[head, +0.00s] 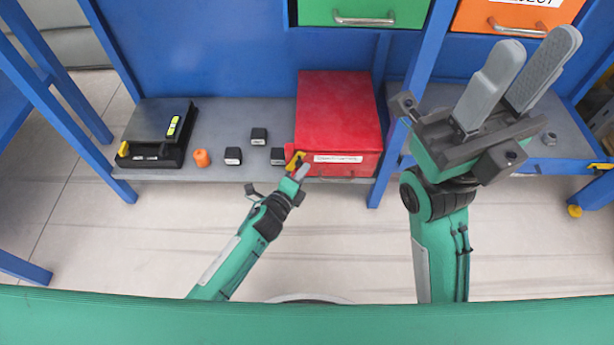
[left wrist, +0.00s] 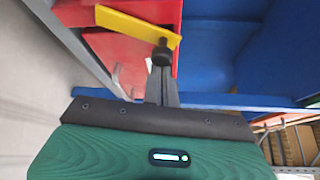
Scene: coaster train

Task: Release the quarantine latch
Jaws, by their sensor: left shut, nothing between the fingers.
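The red box (head: 335,105) with a white label on its front sits on the grey shelf. A yellow latch (head: 294,160) is at its front left corner. In the left wrist view the latch (left wrist: 135,26) is a yellow bar, tilted, with a black round knob (left wrist: 163,53) at its lower right end. My left gripper (head: 302,172) is shut and empty, its fingertips right by the latch. In the left wrist view its fingers (left wrist: 160,78) end just at the knob; I cannot tell whether they touch it. My right gripper (head: 535,50) is open and empty, raised at the right.
Left of the box on the shelf (head: 215,110) are several small black blocks (head: 258,136), an orange cylinder (head: 202,158) and a black case (head: 155,130). Blue posts (head: 405,105) flank the shelf. Green (head: 360,10) and orange (head: 515,15) drawers are above.

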